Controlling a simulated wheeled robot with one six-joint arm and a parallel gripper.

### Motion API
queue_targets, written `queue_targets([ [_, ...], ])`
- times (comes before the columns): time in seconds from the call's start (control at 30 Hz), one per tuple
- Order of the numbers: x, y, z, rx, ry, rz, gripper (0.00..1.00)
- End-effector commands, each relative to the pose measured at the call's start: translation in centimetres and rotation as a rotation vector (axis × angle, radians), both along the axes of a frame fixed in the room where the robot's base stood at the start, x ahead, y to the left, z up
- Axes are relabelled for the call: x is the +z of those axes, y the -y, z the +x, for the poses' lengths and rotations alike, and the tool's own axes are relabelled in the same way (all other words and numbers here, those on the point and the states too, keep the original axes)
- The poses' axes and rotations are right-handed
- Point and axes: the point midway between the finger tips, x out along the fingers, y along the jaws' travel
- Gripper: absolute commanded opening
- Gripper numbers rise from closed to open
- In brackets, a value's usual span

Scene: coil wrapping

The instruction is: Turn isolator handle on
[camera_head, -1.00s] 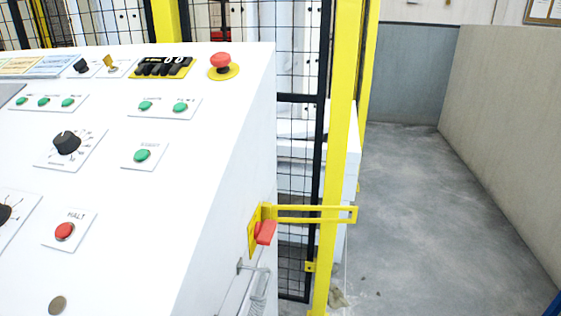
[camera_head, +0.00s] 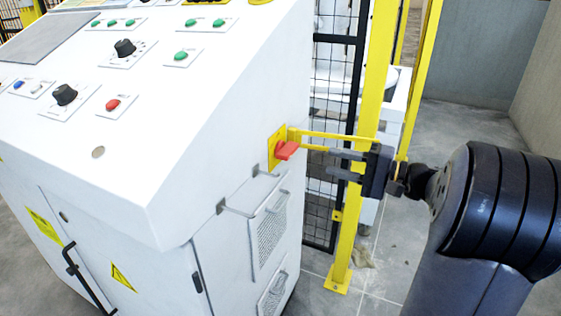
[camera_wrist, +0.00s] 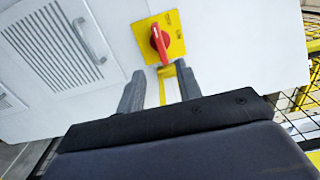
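The red isolator handle (camera_head: 286,150) sits on a yellow plate (camera_head: 275,143) on the right side of the white control cabinet. In the wrist view the red handle (camera_wrist: 159,44) lies ahead of my fingers, on its yellow plate (camera_wrist: 176,32), with its grip pointing roughly down toward them. My gripper (camera_head: 338,163) is to the right of the handle, with its fingers pointing at it across a short gap. In the wrist view my gripper (camera_wrist: 160,85) is open, with nothing held between its two fingers.
A yellow bracket (camera_head: 330,136) sticks out from the plate toward the yellow post (camera_head: 370,120), close to my fingers. Metal handles and vent panels (camera_head: 270,235) are on the cabinet side below. Black mesh fence (camera_head: 330,100) stands behind. Floor at right is clear.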

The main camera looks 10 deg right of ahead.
Motion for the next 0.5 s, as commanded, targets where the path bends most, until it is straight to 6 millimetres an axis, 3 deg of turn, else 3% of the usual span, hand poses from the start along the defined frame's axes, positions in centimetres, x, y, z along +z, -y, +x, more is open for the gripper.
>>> queue_targets([
  [0.17,0.0,-1.5,1.1,0.004,0.004,0.001,0.34],
  [0.5,-0.1,-6.5,4.6,0.004,0.001,0.0,0.34],
])
